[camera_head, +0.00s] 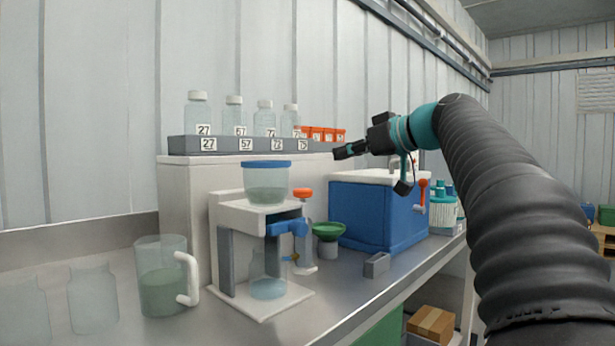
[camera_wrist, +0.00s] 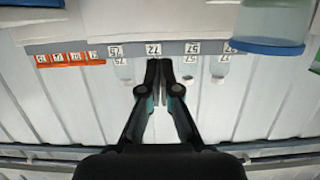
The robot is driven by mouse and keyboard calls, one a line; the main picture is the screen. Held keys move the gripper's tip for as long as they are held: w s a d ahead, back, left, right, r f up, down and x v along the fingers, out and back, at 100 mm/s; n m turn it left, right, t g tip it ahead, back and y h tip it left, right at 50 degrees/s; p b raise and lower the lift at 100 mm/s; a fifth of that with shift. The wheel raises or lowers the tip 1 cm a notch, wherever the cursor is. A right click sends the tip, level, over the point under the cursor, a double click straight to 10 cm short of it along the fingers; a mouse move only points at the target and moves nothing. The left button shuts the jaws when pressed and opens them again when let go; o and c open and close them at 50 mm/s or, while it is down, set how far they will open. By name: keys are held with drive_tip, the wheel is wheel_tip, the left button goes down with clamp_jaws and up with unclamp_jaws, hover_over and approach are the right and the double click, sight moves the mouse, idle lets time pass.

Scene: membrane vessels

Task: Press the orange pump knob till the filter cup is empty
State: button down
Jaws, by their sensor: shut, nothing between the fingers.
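The filter cup (camera_head: 266,185) is clear with a blue rim and stands upright on a white stand (camera_head: 232,210). Greenish liquid shows in its lower part. The orange pump knob (camera_head: 302,192) tops a pale pump right of the cup. A clear bottle (camera_head: 268,276) with some liquid stands under the stand's top. My gripper (camera_head: 340,153) is shut and empty, in the air above and right of the knob, apart from it. In the wrist view my gripper (camera_wrist: 163,70) points toward the numbered rack, and a blue-rimmed vessel (camera_wrist: 275,22) shows upside down at upper right. The knob is not clearly visible there.
A jug (camera_head: 160,280) of greenish liquid stands at the front left. Numbered bottles stand on a grey rack (camera_head: 230,145) behind. A green funnel (camera_head: 328,231), a grey block (camera_head: 377,265) and a blue cooler (camera_head: 375,213) are to the right.

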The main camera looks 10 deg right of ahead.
drive_tip(key=p, duration=0.2)
hover_over(309, 190)
wheel_tip(309, 190, down, 2)
wheel_tip(309, 190, down, 3)
drive_tip(key=shift+w+f+b, duration=0.1)
drive_tip(key=shift+b, duration=0.5)
drive_tip(key=shift+f, duration=0.65)
wheel_tip(309, 190, down, 5)
drive_tip(key=b, duration=0.5)
drive_tip(key=shift+r, duration=0.1)
